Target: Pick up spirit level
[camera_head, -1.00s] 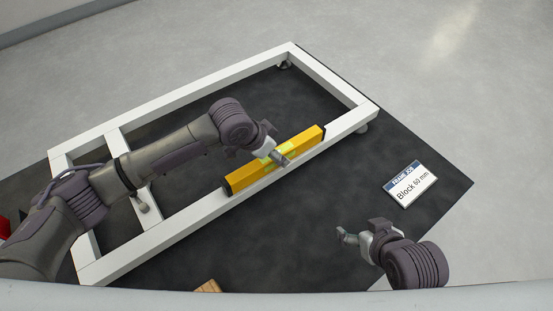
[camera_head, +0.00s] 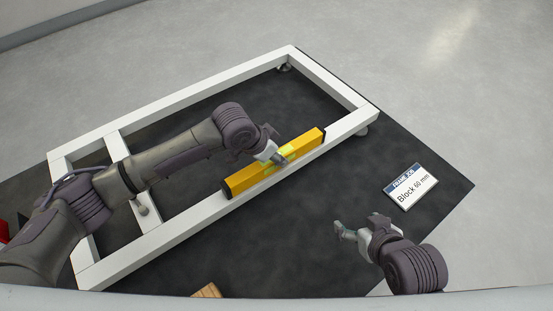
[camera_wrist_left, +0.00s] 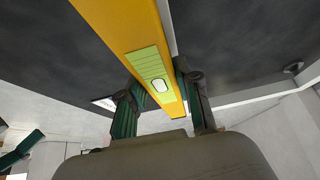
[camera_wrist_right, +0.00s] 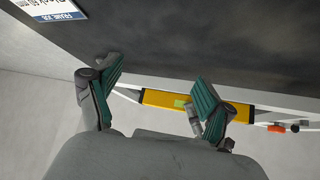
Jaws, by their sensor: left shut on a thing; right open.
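The spirit level (camera_head: 243,181) is a long yellow bar with dark ends and a pale green vial panel. It lies along the near right rail of the white frame (camera_head: 190,224) in the head view. My left gripper (camera_head: 280,159) is shut on the level's middle, with one finger on each side of it. The left wrist view shows the yellow bar (camera_wrist_left: 125,25) between the green-padded fingers (camera_wrist_left: 157,103). I cannot tell whether the level is clear of the rail. My right gripper (camera_head: 356,227) is open and empty, to the lower right of the frame. The level also shows in the right wrist view (camera_wrist_right: 160,98).
A dark mat (camera_head: 300,255) lies under the frame. A white sign (camera_head: 411,186) reading "Block 60 mm" lies on the mat at right. A wooden piece (camera_head: 207,291) shows at the bottom edge, and something red (camera_head: 4,232) at far left. The grey floor beyond is clear.

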